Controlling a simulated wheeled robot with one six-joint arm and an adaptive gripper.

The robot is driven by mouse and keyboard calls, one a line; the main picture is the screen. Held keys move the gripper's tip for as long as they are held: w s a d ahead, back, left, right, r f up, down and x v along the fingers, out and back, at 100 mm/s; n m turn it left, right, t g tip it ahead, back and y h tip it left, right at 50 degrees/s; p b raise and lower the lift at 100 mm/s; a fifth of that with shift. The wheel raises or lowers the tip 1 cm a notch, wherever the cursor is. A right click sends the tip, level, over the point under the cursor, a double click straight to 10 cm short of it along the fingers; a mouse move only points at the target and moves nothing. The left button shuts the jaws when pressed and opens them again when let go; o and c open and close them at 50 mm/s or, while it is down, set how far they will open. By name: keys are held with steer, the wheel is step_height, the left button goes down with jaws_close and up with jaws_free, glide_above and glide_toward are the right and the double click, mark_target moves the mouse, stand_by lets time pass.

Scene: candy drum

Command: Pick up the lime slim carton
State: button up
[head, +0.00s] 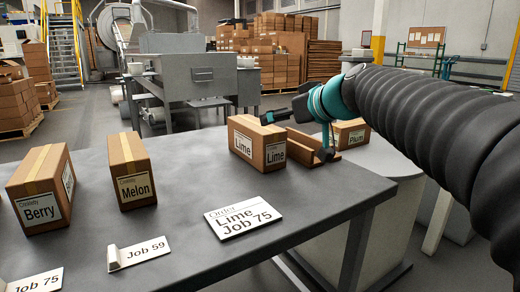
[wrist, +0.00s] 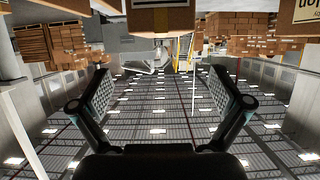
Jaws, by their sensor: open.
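The lime carton (head: 242,143) is a brown box with white Lime labels on two faces. It stands upright on the grey table, left of my gripper (head: 296,134) in the head view. My gripper is open and empty; one dark finger shows near the carton's top right corner, and I cannot tell whether it touches. In the wrist view both fingers of my gripper (wrist: 160,76) are spread wide with nothing between them. The bottom of a brown box (wrist: 160,18) shows beyond them at the top edge; its label is out of sight.
A Berry carton (head: 40,190) and a Melon carton (head: 132,172) stand on the table (head: 180,235) at left. A Plum carton (head: 350,134) and a brown open holder (head: 302,150) are at right. An order card (head: 243,217) reads Lime Job 75. A Job 59 sign (head: 139,252) lies in front.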

mark_target(255, 123)
steer(key=x, duration=0.9)
steer(key=p+x, duration=0.1)
steer(key=x, duration=0.4)
steer(key=shift+a+r, duration=0.2)
steer(key=shift+r, duration=0.2)
steer(key=c, duration=1.5)
